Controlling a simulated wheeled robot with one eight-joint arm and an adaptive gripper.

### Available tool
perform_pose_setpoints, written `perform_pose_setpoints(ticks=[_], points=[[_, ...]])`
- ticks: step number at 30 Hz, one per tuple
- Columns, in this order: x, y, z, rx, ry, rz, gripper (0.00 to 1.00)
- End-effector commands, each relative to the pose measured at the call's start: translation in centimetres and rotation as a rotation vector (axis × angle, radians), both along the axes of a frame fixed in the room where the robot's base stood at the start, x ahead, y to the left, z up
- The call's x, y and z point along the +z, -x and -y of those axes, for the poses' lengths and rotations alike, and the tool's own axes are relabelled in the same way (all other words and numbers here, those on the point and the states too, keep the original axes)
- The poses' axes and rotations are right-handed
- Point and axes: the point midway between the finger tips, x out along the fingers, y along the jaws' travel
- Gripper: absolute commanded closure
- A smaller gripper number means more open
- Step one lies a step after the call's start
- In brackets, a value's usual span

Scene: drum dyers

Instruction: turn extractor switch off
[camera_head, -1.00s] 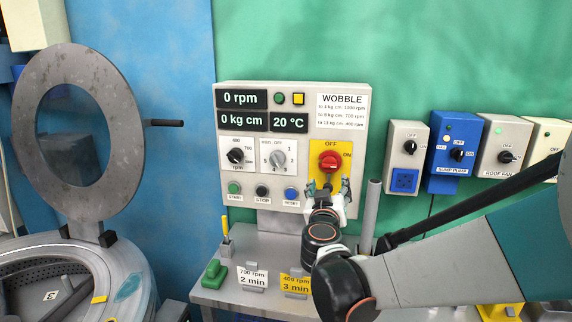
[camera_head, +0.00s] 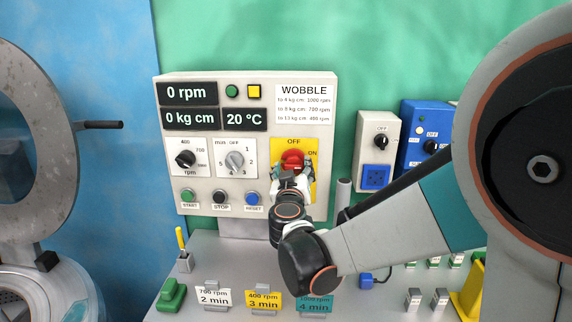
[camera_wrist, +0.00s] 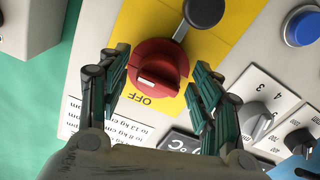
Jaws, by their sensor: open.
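The extractor switch is a red rotary knob (camera_head: 291,157) on a yellow plate marked OFF above and ON to the right, on the grey control panel (camera_head: 325,130). My gripper (camera_head: 291,168) is open at the knob, below and in front of it, partly hiding it. In the wrist view the red knob (camera_wrist: 157,68) lies between my two spread green fingers (camera_wrist: 160,76), with a gap on each side. A short white mark shows on the knob close to the OFF label. I cannot tell exactly which label it points to.
A dark grey round-ended part (camera_wrist: 205,12) sits beside the knob on the plate. Dials and START, STOP, RESET buttons (camera_head: 252,198) are to the left. Grey (camera_head: 379,150) and blue (camera_head: 417,140) switch boxes stand right. A round drum lid (camera_head: 35,150) is open at left.

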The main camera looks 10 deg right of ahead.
Motion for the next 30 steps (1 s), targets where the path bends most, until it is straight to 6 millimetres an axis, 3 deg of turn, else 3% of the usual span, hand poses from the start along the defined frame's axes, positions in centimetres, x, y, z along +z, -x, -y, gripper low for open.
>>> perform_pose_setpoints(ticks=[10,16,30], points=[[0.00,-0.11,0.00,0.001,0.000,0.000,0.41],[0.00,-0.11,0.01,0.001,0.000,0.000,0.85],[0.05,-0.11,0.10,-0.001,0.069,-0.022,0.85]])
